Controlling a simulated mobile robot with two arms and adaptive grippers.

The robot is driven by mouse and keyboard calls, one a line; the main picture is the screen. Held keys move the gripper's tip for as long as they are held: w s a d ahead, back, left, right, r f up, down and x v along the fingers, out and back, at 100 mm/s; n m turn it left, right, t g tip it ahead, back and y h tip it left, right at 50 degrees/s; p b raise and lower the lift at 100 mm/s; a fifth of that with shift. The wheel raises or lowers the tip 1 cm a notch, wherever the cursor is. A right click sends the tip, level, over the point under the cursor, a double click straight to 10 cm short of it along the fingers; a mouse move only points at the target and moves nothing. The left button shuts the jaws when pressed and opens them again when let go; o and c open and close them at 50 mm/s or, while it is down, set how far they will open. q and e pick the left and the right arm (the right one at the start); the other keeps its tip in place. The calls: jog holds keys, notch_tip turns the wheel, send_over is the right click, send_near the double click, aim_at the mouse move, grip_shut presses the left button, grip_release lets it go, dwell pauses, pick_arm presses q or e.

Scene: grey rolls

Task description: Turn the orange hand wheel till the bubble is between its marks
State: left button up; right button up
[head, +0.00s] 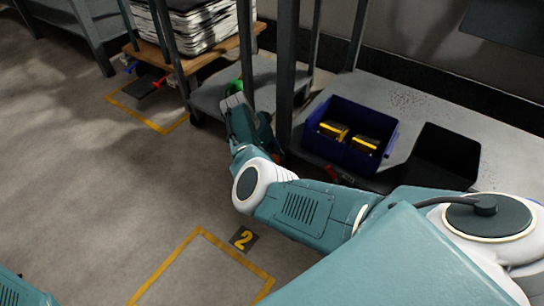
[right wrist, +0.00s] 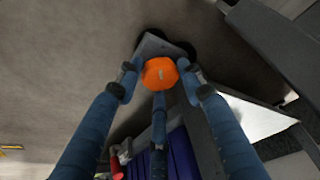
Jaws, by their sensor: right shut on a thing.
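The orange hand wheel (right wrist: 160,72) shows in the right wrist view, in front of a grey plate with dark round parts behind it. The blue fingers of my right gripper (right wrist: 159,84) close around its rim from several sides. In the head view, my right gripper (head: 262,132) is low beside a dark upright post, and I cannot make out the wheel there. A small green thing (head: 235,87) shows just above the gripper; I cannot tell whether it is the level. No bubble or marks can be read. My left gripper is out of view.
A blue bin (head: 317,143) with yellow-and-black things and a black bin (head: 444,157) stand on a grey shelf right of the post. A wooden shelf (head: 190,61) with stacked papers is behind at left. The floor (head: 95,190) at left is mostly clear.

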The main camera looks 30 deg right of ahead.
jog(key=m+b, duration=0.1)
jog(key=m+g+b, duration=0.1)
jog(key=b, duration=0.1)
jog(key=m+b, duration=0.1)
jog(key=shift+w+d+f+m, duration=0.2)
jog(key=shift+w+m, duration=0.05)
jog(key=shift+m, duration=0.15)
jog(key=shift+r+m+g+b, duration=0.25)
jog(key=shift+m+g+b, duration=0.05)
jog(key=shift+b, duration=0.2)
jog(key=shift+d, duration=0.1)
jog(key=o, duration=1.1)
jog(key=shift+o, duration=0.2)
jog(key=v, duration=0.8)
jog(key=shift+s, duration=0.1)
